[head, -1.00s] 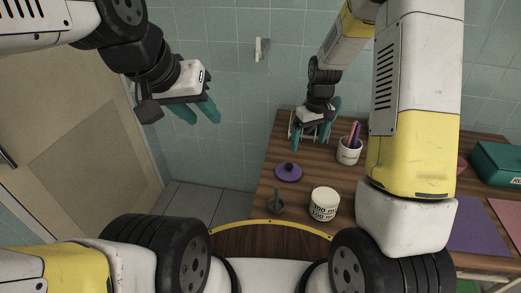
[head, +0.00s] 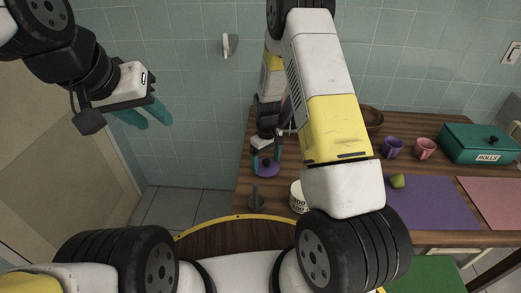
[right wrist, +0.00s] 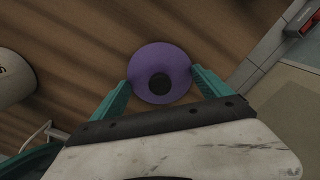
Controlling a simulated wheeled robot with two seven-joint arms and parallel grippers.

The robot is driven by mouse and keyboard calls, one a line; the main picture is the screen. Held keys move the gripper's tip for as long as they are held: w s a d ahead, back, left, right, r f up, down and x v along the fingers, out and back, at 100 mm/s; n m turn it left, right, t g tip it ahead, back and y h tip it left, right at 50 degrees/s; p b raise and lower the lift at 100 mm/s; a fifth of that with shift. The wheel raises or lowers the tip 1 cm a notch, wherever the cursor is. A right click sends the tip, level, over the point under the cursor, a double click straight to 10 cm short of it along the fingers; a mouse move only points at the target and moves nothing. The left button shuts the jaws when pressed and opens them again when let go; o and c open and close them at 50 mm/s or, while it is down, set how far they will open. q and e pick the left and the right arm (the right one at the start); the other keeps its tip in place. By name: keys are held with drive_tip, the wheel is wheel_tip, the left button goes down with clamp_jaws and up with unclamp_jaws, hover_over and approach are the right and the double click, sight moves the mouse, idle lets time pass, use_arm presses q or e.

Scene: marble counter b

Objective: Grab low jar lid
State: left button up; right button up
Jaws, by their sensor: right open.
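The low jar lid is a round purple disc with a dark knob. It lies on the wooden counter in the head view (head: 268,172) and in the right wrist view (right wrist: 150,58). My right gripper (head: 266,164) is open, with its teal fingers on either side of the lid. In the right wrist view the fingertips (right wrist: 161,78) flank the lid's near part, with the knob between them. Whether they touch the rim I cannot tell. My left gripper (head: 146,119) is open and empty, held up at the left away from the counter.
A white lettered jar (head: 297,196) stands nearby, partly behind my right arm. A small dark object (head: 256,201) is left of it. Purple cup (head: 392,147), pink cup (head: 425,148), green box (head: 478,144), purple mat (head: 430,205) and pink mat (head: 497,200) lie to the right.

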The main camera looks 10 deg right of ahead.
drive_tip(key=shift+s, duration=0.1)
clamp_jaws()
idle(0.3)
drive_tip(key=shift+f, duration=0.1)
